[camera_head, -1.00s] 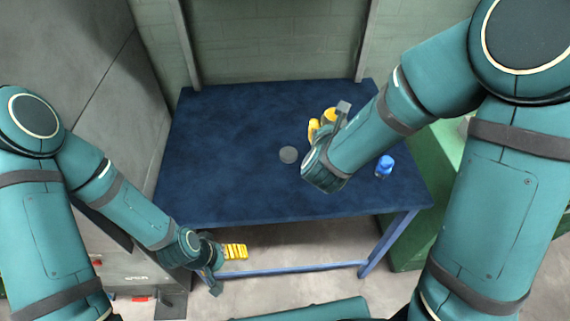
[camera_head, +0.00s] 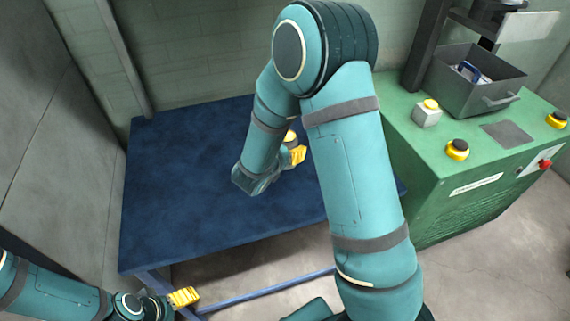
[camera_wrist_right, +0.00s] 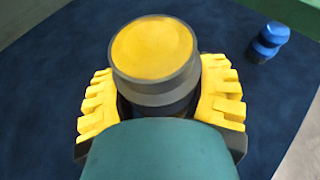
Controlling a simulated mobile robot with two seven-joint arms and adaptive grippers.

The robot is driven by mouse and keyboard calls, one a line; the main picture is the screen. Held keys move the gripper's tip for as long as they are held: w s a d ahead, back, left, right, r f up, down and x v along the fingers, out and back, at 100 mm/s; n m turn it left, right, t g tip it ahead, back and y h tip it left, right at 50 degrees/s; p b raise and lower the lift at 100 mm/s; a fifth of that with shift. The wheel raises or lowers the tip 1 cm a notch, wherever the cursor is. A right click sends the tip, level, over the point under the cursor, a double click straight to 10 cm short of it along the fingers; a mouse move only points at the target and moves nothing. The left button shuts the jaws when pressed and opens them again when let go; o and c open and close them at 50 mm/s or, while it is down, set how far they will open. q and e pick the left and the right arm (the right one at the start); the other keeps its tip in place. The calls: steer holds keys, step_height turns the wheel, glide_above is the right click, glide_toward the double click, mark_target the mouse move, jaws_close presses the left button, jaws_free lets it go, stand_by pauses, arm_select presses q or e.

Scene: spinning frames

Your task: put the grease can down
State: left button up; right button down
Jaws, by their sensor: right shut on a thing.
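The grease can (camera_wrist_right: 153,50) has a yellow round top and a dark grey body. In the right wrist view it stands between the yellow fingers of my right gripper (camera_wrist_right: 160,98), which is shut on its body. In the head view the can's yellow top (camera_head: 290,137) shows just past my right forearm, beside a yellow finger (camera_head: 298,155). I cannot tell whether its base touches the blue table (camera_head: 165,190). My left gripper (camera_head: 184,297) is low at the table's front left, away from the can; its opening is unclear.
A small blue bottle (camera_wrist_right: 267,40) stands on the table near its edge; my right arm hides it in the head view. A green machine (camera_head: 450,200) with buttons and a grey bin (camera_head: 478,95) stands at the right. The table's left half is clear.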

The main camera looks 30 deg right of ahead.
steer(key=shift+f+b, duration=0.55)
steer(key=shift+f, duration=1.6)
steer(key=shift+f, duration=0.2)
steer(key=shift+c, duration=0.3)
jaws_free()
